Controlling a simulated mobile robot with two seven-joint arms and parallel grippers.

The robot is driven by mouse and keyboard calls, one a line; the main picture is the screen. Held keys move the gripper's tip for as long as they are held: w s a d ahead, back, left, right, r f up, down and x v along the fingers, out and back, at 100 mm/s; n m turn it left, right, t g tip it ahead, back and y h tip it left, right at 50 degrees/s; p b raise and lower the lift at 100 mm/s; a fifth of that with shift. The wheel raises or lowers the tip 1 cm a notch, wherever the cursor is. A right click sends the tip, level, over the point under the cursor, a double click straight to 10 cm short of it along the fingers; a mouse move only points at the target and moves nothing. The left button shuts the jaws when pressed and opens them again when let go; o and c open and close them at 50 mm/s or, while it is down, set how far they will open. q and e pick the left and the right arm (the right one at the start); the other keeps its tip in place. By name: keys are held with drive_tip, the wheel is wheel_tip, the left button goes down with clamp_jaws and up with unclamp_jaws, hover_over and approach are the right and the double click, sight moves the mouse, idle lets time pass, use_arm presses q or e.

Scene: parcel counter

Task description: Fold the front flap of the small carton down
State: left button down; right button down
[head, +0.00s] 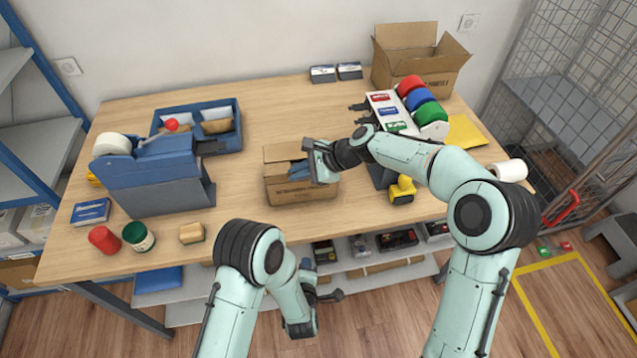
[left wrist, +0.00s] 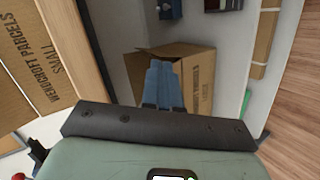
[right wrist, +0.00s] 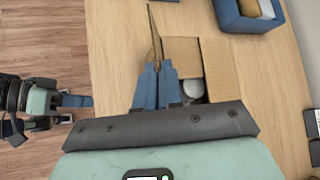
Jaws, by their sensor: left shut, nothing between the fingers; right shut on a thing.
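The small carton (head: 302,191) is an open brown box on the table near its front edge. My right gripper (head: 297,172) is over it. In the right wrist view its blue fingers (right wrist: 158,84) are closed on the front flap (right wrist: 154,38), which stands upright, nearly edge-on. A rounded white thing (right wrist: 193,88) shows inside the carton; the rest of the inside is partly hidden. My left gripper (head: 308,264) is shut and empty, off the table's front edge. The left wrist view shows its fingers (left wrist: 164,86) and the carton's printed front face (left wrist: 32,65).
A brown box (left wrist: 198,75) lies on the shelf below, beyond my left fingers. A yellow object (head: 401,190) and label rack (head: 390,112) stand right of the carton. A blue tape dispenser (head: 150,180) and blue tray (head: 238,140) are left. The table just left of the carton is clear.

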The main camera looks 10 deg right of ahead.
use_arm(q)
drive_tip(key=d+r+t, duration=0.1)
drive_tip(key=d+r, duration=0.1)
drive_tip(key=d+r+n+t, duration=0.1)
drive_tip(key=r, duration=0.1)
drive_tip(key=d+r+n+t+h, duration=0.1)
drive_tip(key=d+r+t, duration=0.1)
drive_tip(key=r, duration=0.1)
drive_tip(key=shift+d, duration=0.3)
wheel_tip(320, 180, up, 10)
drive_tip(key=s+n+t+y, duration=0.2)
drive_tip(key=t+y, duration=0.1)
drive_tip(key=t, duration=0.4)
drive_tip(key=x, duration=1.4)
drive_tip(key=shift+w+d, duration=0.1)
drive_tip(key=shift+w, duration=0.05)
